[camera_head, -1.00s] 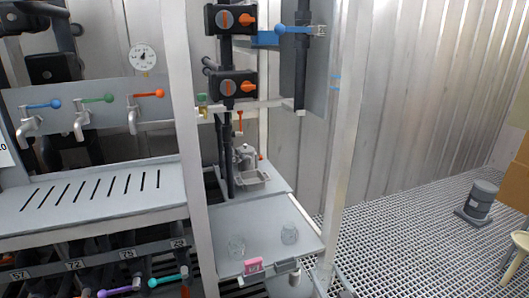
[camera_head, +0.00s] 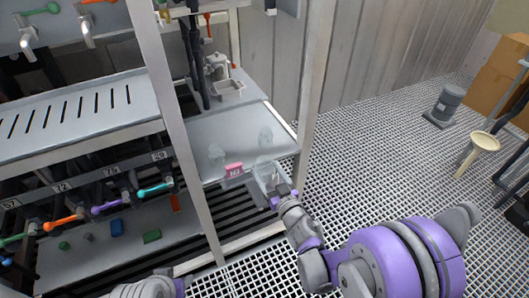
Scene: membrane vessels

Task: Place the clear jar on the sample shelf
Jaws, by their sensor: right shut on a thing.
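The sample shelf (camera_head: 237,122) is a pale grey tray-like shelf beside the white upright post. My left gripper is out of view; only part of my left arm shows at the bottom edge.
A pink tag (camera_head: 234,170) sits on the shelf's front edge, left of the held jar. White posts (camera_head: 318,75) frame the shelf. A grey fitting (camera_head: 229,88) stands behind. Coloured valve handles (camera_head: 108,207) are at left.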

